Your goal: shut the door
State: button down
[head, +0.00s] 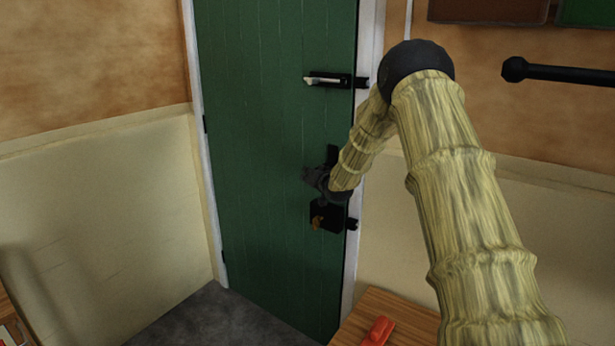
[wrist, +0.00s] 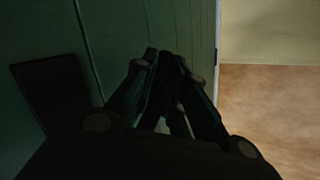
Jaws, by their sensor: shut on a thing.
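The green plank door (head: 270,150) stands in or very near its white frame (head: 367,40); I cannot tell whether it is fully flush. It fills the left of the wrist view (wrist: 150,25). A black bolt (head: 328,79) is on its upper right, and a black lock box (head: 325,216) with a small brass part is lower down. My gripper (head: 312,178) is at the door's right side, just above the lock box. In the wrist view the fingers (wrist: 168,62) are closed around a dark piece, apparently the door handle, mostly hidden by the fingers and shadow.
A wooden table (head: 405,318) with a red object (head: 379,331) stands at the lower right. A black bar (head: 560,72) is on the right wall. The dark grey floor (head: 215,318) before the door looks clear. Part of another wooden surface shows at the lower left.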

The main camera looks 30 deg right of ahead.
jog(key=shift+w+d, duration=0.2)
jog(key=shift+d, duration=0.55)
jog(key=c, duration=1.5)
grip_release()
jog(key=shift+o, duration=0.2)
jog(key=shift+a, duration=0.1)
jog(key=v, duration=1.2)
